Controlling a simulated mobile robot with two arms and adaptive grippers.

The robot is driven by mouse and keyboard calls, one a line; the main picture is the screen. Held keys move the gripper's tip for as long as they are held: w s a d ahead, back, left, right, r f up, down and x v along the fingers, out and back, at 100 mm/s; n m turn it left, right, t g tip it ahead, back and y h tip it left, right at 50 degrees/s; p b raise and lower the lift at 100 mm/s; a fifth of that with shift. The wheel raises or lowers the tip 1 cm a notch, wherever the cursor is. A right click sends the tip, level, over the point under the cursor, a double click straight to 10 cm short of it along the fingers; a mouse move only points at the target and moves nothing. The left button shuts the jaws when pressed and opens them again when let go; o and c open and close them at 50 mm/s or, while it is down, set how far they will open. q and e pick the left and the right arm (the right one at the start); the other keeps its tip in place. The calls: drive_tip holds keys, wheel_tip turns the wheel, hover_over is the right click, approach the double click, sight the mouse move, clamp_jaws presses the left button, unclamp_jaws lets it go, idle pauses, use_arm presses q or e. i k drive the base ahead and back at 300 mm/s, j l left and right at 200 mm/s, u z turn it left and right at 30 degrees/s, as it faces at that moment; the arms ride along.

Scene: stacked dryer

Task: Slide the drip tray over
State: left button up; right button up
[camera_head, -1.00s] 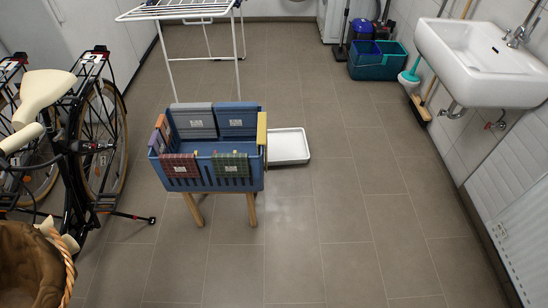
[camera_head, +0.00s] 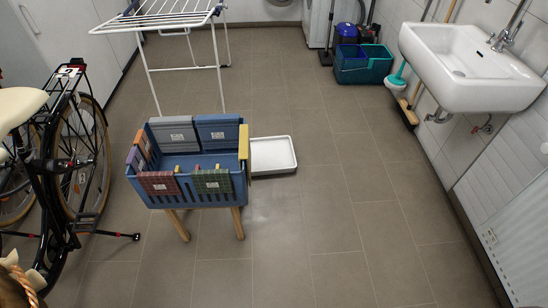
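A white, shallow, rectangular drip tray (camera_head: 273,155) lies on the floor just right of the blue crate (camera_head: 210,188). Its left end is hidden behind the crate. The crate stands on wooden legs, with folded cloths hung over its rim, grey, blue, red checked, green checked, orange and yellow. A white drying rack (camera_head: 160,24) stands behind the crate, with its legs on the floor. Neither of my grippers shows in the head view.
A bicycle (camera_head: 62,150) and a wicker basket (camera_head: 22,285) stand at the left. A white sink (camera_head: 470,62), a radiator (camera_head: 515,235) and brooms line the right wall. Blue and teal buckets (camera_head: 362,65) stand at the back. The floor (camera_head: 330,215) right of the tray is clear.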

sight(269, 155)
drive_tip(key=i+l+u, duration=0.15)
drive_tip(key=u, duration=0.25)
drive_tip(key=i+l+u, duration=0.2)
drive_tip(key=u, duration=0.15)
